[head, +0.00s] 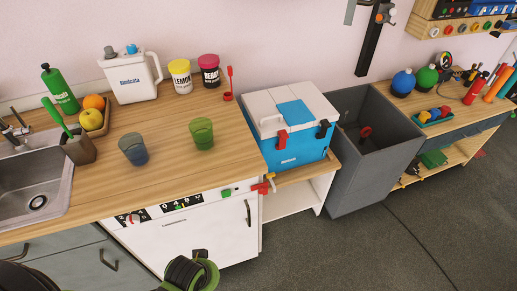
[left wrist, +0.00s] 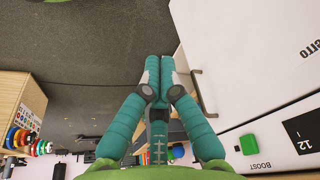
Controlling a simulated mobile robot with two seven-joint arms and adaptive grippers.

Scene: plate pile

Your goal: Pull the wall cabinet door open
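No wall cabinet shows in either view. The pink wall above the counter is bare as far as the head view reaches. In the left wrist view my left gripper (left wrist: 160,62) has its teal fingers together at the tips, with nothing visible between them. My right gripper is not in view.
The wooden counter (head: 185,165) holds green (head: 202,133) and blue (head: 133,149) cups, a white canister (head: 131,78) and a fruit tray. A blue cooler (head: 293,148) and grey bin (head: 365,165) stand to the right. Dark floor (head: 400,235) is open in front of them.

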